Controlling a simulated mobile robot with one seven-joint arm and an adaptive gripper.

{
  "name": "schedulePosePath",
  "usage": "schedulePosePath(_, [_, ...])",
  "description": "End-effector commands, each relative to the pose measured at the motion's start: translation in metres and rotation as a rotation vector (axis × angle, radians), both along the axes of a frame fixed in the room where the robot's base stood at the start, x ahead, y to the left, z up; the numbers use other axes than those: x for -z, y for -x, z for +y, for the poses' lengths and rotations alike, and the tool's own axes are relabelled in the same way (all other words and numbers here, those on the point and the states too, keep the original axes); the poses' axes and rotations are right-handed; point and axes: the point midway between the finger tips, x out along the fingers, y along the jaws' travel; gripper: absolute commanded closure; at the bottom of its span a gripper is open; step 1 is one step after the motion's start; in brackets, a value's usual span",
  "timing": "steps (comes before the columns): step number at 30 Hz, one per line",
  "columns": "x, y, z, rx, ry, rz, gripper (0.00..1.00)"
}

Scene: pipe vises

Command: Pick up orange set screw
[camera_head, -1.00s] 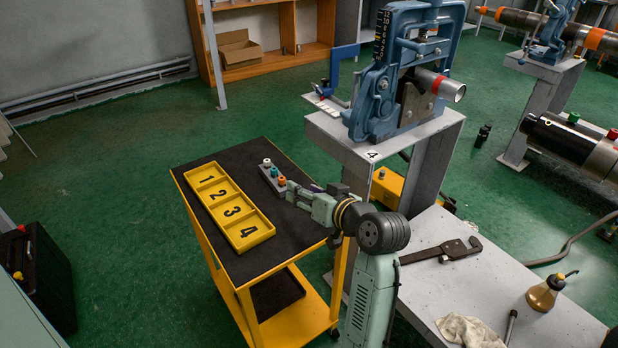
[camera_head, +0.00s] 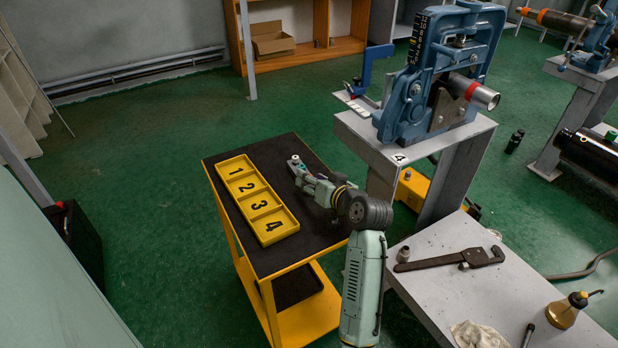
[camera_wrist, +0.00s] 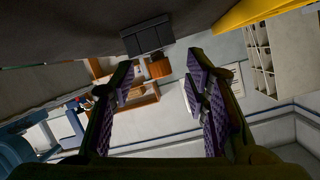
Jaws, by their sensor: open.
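The orange set screw (camera_wrist: 158,67) shows in the wrist view, on a dark grey holder block (camera_wrist: 147,36) that appears upside down there. My gripper (camera_wrist: 164,78) is open, with one finger on each side of the screw in the picture. I cannot tell whether the screw is fully between the fingertips or still ahead of them. In the head view my gripper (camera_head: 299,170) is low over the cart's black top at the holder. A white-topped screw (camera_head: 295,158) shows at its far end. The orange screw is hidden by my gripper there.
A yellow tray (camera_head: 270,238) numbered 1 to 4 lies left of my gripper on the cart (camera_head: 232,222). A blue pipe vise (camera_head: 400,105) on a grey stand is to the right. A grey bench (camera_head: 455,300) holds a wrench (camera_head: 440,262) and an oil can (camera_head: 566,312).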

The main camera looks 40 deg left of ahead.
Motion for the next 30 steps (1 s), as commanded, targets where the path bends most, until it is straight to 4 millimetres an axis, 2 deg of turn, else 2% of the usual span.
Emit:
schedulePosePath(5, [0.0001,0.0000,0.0001,0.000,0.000,0.000,0.58])
schedulePosePath(24, [-0.0001,0.0001,-0.0002,0.000,-0.001,0.000,1.00])
schedulePosePath(30, [-0.0004,0.0001,-0.0002,0.000,-0.001,0.000,1.00])
